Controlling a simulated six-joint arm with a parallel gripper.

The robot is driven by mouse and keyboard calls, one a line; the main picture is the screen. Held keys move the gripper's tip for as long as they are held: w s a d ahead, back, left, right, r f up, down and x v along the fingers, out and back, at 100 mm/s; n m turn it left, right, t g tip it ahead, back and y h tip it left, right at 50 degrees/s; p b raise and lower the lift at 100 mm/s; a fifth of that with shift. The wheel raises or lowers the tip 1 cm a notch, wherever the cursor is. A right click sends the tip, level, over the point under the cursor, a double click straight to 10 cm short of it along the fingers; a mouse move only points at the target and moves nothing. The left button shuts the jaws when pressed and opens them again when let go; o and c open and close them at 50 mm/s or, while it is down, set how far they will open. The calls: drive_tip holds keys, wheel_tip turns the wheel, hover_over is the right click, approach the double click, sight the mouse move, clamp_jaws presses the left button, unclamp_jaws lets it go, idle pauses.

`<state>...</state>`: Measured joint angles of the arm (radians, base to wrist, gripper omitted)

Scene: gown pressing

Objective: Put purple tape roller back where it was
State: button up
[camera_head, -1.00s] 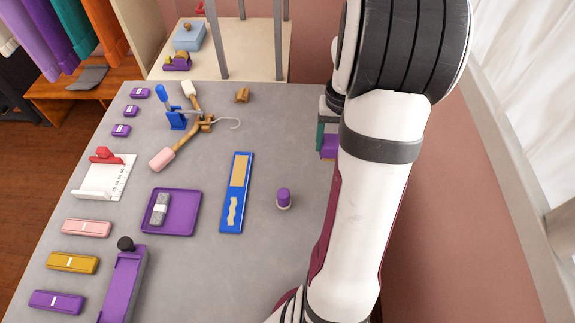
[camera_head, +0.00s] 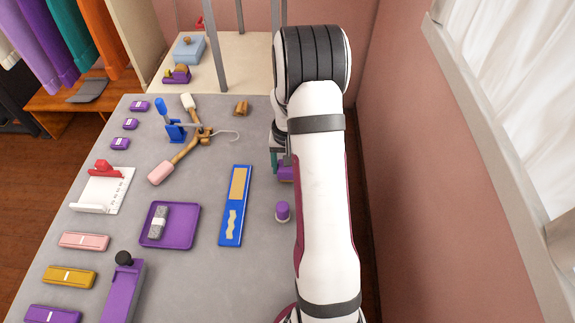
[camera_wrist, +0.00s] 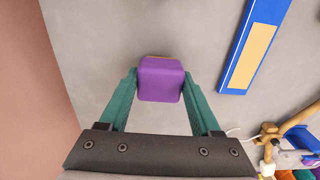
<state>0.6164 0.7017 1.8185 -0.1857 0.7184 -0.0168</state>
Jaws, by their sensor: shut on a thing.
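My gripper (camera_wrist: 160,82) is shut on a rounded purple block with a thin tan edge, which I take to be the purple tape roller (camera_wrist: 160,80). Its green fingers press its two sides, and it is held over the grey table. In the head view, the roller (camera_head: 286,172) is partly hidden by my arm near the table's right edge. My gripper's fingers (camera_head: 277,161) also show there. Whether the roller touches the table I cannot tell.
The blue board (camera_head: 236,206) and a small purple-topped cylinder (camera_head: 282,211) lie left of my arm. A small brown object (camera_head: 241,107) sits toward the back. A purple tray (camera_head: 185,242) holds a grey item. A grey rack post (camera_head: 213,60) stands behind.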

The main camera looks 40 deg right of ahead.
drive_tip(key=shift+f, duration=0.15)
drive_tip(key=o, duration=1.5)
drive_tip(key=shift+c, duration=0.2)
wheel_tip(320, 180, up, 12)
drive_tip(key=s+a+r+n, duration=0.1)
drive_tip(key=s+a+r, duration=0.15)
drive_tip(key=a, duration=0.45)
drive_tip(key=s+a+r, duration=0.2)
drive_tip(key=a+r, duration=0.2)
drive_tip(key=a, duration=0.3)
drive_tip(key=s+a+n+y, duration=0.1)
drive_tip(key=s+a+n, duration=0.1)
drive_tip(key=s+a, duration=1.1)
drive_tip(key=s, duration=0.2)
drive_tip(key=shift+s+y, duration=0.35)
drive_tip(key=shift+y, duration=0.05)
